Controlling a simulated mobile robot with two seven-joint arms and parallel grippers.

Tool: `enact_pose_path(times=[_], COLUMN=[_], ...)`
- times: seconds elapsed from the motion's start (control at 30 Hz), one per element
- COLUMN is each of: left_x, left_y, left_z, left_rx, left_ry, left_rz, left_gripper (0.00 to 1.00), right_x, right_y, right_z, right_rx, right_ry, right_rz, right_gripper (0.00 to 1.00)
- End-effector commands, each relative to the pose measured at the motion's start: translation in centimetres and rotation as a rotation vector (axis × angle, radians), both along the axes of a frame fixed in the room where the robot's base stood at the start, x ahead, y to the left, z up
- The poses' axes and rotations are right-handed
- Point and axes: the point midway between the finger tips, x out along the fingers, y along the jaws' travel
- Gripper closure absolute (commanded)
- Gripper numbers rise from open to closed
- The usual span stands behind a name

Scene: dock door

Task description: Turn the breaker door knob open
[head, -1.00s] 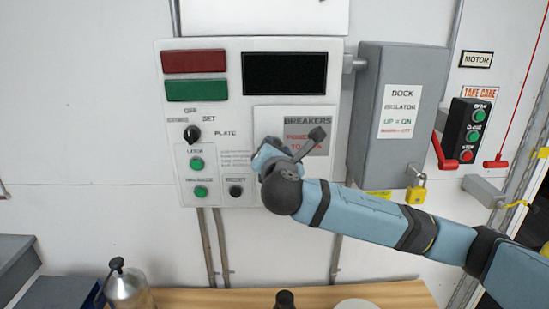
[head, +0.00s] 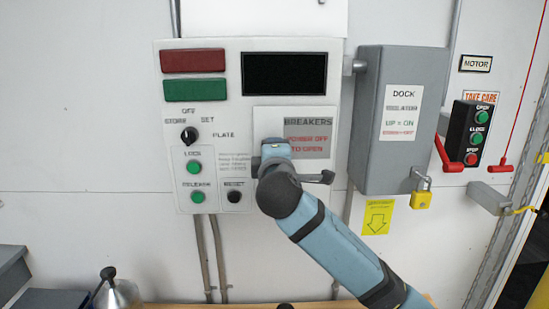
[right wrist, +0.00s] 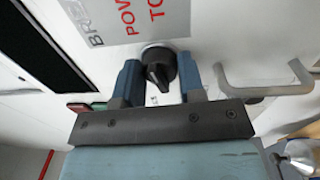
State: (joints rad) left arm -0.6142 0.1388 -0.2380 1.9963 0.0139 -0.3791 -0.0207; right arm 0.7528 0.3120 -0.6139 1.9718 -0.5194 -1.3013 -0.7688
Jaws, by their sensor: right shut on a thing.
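The breaker door (head: 294,115) is a pale panel with a grey "BREAKERS / POWER OFF TO OPEN" label (head: 309,138), on the white control box. My right gripper (head: 275,150) is at the lower left of that label in the head view and hides the knob there. In the right wrist view the black knob (right wrist: 158,68) sits between the two blue fingers of my right gripper (right wrist: 160,85), which is shut on it. The knob's pointed grip faces down in that view. The door looks closed. My left gripper is not in view.
A grey handle (right wrist: 265,88) stands out beside the knob in the wrist view. The grey dock isolator box (head: 398,120) with a yellow padlock (head: 421,199) juts out to the right. A selector dial (head: 189,135) and green buttons lie to the left.

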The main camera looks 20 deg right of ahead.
Motion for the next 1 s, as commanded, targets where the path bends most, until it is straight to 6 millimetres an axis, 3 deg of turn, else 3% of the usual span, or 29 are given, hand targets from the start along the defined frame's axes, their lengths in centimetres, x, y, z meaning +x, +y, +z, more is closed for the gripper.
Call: enact_pose_path(times=[0.4,1.0], left_x=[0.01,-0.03], left_y=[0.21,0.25], left_z=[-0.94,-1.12], left_rx=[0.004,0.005], left_ry=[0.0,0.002], left_rz=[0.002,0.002], left_gripper=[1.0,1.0], right_x=[0.0,0.01], right_y=[0.05,0.06], right_z=[-0.16,-0.11], right_rx=[0.197,0.227], right_ry=[-0.055,-0.065], right_rz=[-0.001,0.0], right_gripper=[0.87,0.87])
